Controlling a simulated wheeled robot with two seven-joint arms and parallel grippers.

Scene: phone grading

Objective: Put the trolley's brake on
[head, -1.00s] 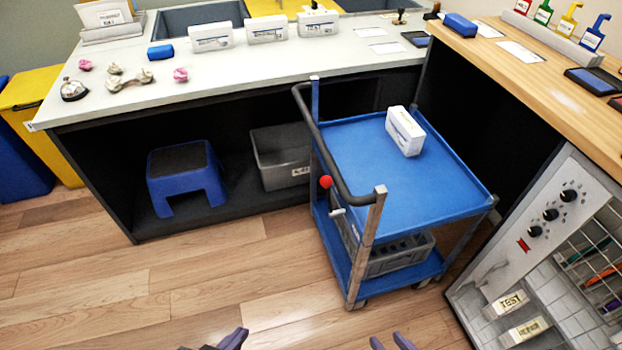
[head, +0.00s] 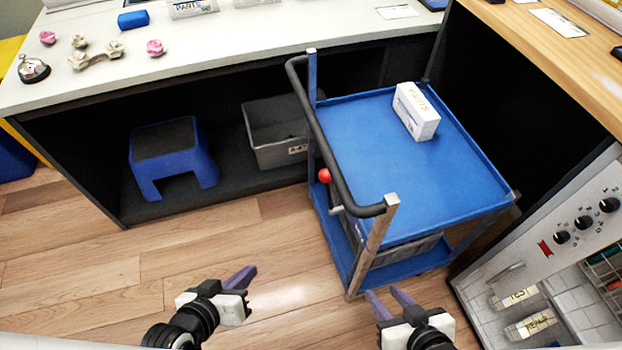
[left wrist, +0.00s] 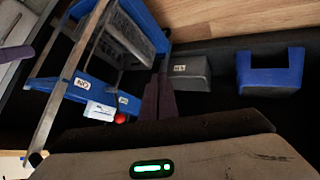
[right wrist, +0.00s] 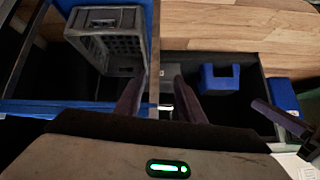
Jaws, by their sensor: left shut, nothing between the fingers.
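The blue trolley (head: 400,165) stands in front of the counter with its dark handle on the left. A red knob (head: 324,175), seemingly the brake lever's, sits on its handle side. In the left wrist view the red knob (left wrist: 120,118) is beside a white plate (left wrist: 100,111) and small labels, one seeming to read ON. My left gripper (head: 246,276) is shut and empty, left of and nearer than the knob, apart from the trolley. My right gripper (head: 388,296) is open and empty, just in front of the trolley's near post. The lever's exact position is unclear.
A white box (head: 416,112) lies on the trolley's top. A grey bin (head: 275,135) and blue stool (head: 172,160) stand under the counter (head: 210,55). A panel with knobs (head: 545,240) stands close on the right. The wooden floor left of the trolley is clear.

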